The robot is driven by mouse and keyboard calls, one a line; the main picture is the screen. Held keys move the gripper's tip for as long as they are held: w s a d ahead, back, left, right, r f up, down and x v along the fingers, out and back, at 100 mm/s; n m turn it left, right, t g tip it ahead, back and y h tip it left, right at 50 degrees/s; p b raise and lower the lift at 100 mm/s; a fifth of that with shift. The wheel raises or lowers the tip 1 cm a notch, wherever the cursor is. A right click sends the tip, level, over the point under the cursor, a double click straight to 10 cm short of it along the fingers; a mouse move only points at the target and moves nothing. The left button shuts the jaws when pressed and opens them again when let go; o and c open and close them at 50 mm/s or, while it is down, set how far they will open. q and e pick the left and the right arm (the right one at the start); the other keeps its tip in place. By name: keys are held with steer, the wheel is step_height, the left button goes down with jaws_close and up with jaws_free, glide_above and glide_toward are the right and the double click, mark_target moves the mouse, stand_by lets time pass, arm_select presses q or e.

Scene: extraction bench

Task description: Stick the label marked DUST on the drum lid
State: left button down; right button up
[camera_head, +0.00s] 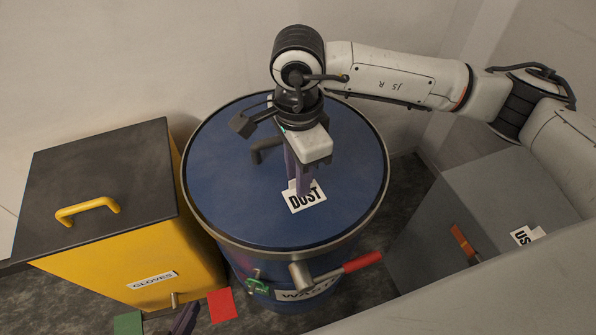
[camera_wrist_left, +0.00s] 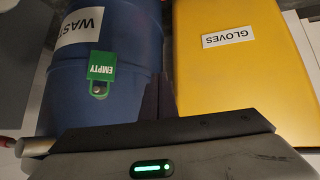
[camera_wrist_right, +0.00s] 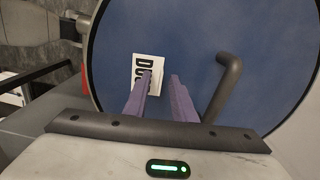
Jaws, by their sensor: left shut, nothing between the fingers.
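The white label marked DUST (camera_head: 307,197) lies on the blue drum lid (camera_head: 235,165), near its front middle. It appears flat on the lid; I cannot tell whether all of it touches. My right gripper (camera_head: 296,187) points down over the lid with its fingertips at the label's back edge. In the right wrist view its purple fingers (camera_wrist_right: 160,75) stand apart, and one covers part of the label (camera_wrist_right: 147,68). My left gripper (camera_head: 183,318) is low in front of the yellow bin, mostly out of the head view. In the left wrist view its fingers (camera_wrist_left: 155,95) are together and empty.
A dark bent handle (camera_wrist_right: 228,80) rises from the lid beside my right gripper. A red-handled lever (camera_head: 350,267) and a green EMPTY tag (camera_wrist_left: 102,72) are on the drum's front. A yellow GLOVES bin (camera_head: 150,265) stands left, a grey cabinet (camera_head: 490,190) right.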

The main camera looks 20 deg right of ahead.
arm_select(q)
steer(key=shift+r, duration=0.1)
